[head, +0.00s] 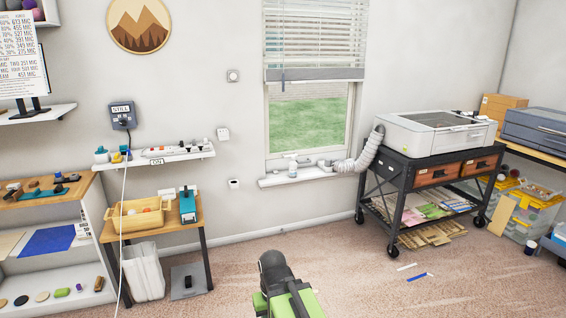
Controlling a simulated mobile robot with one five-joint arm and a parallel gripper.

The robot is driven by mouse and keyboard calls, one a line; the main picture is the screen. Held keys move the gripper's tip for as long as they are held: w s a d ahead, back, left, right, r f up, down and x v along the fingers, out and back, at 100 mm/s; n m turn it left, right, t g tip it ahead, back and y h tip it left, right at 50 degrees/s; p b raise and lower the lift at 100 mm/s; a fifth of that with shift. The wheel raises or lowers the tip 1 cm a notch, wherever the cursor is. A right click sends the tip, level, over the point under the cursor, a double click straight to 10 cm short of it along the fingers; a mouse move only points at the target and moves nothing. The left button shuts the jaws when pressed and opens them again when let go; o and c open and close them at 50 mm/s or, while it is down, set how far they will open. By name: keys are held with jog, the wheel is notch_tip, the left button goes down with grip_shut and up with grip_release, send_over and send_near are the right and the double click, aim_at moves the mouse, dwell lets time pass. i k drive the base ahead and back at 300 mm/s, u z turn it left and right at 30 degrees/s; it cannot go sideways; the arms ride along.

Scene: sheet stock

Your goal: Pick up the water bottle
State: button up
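I cannot pick out a water bottle with certainty. A small pale bottle (292,168) stands upright on the window sill at the middle of the head view. It is too small to tell whether it is a water bottle. Two small blue-and-white containers, one (101,155) at the left end of the wall shelf and one (124,153) beside it, are also unclear. My black and green arm with my gripper (275,268) shows at the bottom centre, far from all of these. Its fingers cannot be made out.
A black cart (388,180) bearing a white machine (437,133) stands at right. Carpet (340,265) is open between, with small strips near the cart.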

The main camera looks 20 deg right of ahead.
aim_at(292, 165)
jog(key=z, duration=0.05)
jog(key=i, duration=1.9)
jog(key=z, duration=1.65)
jog(key=i, duration=1.1)
jog(key=u, duration=1.6)
jog(key=i, duration=1.25)
jog(key=u, duration=0.45)
